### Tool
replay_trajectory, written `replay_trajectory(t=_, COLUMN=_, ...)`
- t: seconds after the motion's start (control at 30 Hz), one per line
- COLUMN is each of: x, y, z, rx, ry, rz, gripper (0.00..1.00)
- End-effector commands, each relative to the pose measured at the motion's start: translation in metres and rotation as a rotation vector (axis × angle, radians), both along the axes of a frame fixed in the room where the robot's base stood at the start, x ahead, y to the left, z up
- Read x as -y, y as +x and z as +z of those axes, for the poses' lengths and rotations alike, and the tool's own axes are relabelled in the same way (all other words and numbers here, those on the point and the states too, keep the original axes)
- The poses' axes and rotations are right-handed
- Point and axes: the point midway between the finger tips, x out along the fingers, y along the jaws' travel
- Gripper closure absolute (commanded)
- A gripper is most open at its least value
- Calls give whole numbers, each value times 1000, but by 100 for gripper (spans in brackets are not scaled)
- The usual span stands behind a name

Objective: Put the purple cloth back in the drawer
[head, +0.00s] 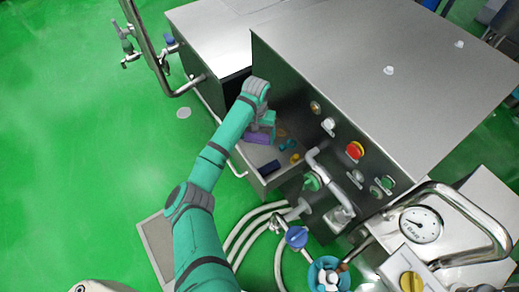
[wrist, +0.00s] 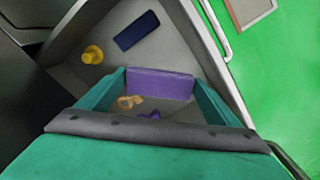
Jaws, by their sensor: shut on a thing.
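The purple cloth (head: 257,137) looks like a flat, folded rectangle. In the wrist view the purple cloth (wrist: 160,84) spans the space between the two green fingers. My gripper (head: 264,124) is shut on it, and the fingers (wrist: 162,92) reach down over the open drawer. The drawer (head: 258,157) is a grey metal one, pulled out from the steel cabinet; its side wall also shows in the wrist view (wrist: 205,45). I cannot tell whether the cloth touches the drawer floor.
In the drawer lie a dark blue block (wrist: 136,30), a yellow knobbed piece (wrist: 92,54), a tan ring-like piece (wrist: 130,101) and a small purple piece (wrist: 150,114). Green floor lies open at left.

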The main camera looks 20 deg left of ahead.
Motion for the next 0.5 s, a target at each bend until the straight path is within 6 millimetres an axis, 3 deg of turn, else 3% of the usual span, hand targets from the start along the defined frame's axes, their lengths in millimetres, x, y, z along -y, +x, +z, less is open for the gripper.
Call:
replay_trajectory(t=0.2, x=-5, y=-2, z=-49, rx=-3, ry=0, rz=8, gripper=36)
replay_trajectory(t=0.5, x=-4, y=-1, z=-78, rx=-1, ry=-1, rz=5, gripper=36)
